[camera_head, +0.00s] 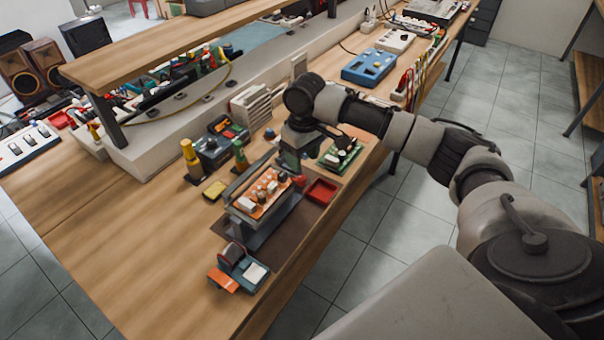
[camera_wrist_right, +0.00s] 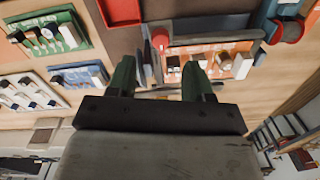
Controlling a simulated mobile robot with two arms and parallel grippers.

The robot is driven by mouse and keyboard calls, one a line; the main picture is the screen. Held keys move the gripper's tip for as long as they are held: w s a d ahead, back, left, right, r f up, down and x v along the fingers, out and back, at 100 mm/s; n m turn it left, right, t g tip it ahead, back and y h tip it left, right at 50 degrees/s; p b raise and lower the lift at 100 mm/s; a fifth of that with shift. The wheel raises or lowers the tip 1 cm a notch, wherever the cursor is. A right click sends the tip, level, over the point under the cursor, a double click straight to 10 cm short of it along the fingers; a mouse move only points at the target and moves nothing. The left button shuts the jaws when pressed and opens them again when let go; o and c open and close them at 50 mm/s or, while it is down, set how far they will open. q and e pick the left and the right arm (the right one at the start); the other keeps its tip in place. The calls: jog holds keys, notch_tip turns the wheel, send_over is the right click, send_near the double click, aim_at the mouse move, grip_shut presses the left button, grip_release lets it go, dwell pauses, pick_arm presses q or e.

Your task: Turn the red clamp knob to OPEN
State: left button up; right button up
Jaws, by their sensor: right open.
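The red clamp knob (camera_wrist_right: 160,38) shows in the right wrist view at the end of a dark clamp, beside an orange circuit board (camera_wrist_right: 238,63). In the head view the knob (camera_head: 299,181) is a small red spot at the far right end of the clamp fixture (camera_head: 243,222), which holds the orange board (camera_head: 262,199). My right gripper (camera_wrist_right: 158,78) is open, with its two green fingers apart and nothing between them. It is above the fixture, and the knob appears beyond the gap between the fingertips. No OPEN marking is readable. My left gripper is not in view.
A red tray (camera_head: 321,191) and a green board (camera_head: 341,153) lie close right of the fixture. A yellow-topped bottle (camera_head: 190,158) and a dark meter (camera_head: 221,143) stand behind it. A teal and orange tool (camera_head: 239,268) lies in front. The table's left front is clear.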

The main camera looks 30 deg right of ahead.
aim_at(302, 178)
notch_tip(302, 178, down, 7)
jog(key=shift+a+r+p, duration=0.15)
jog(key=shift+p, duration=0.15)
jog(key=shift+r, duration=0.1)
jog(key=c, duration=0.9)
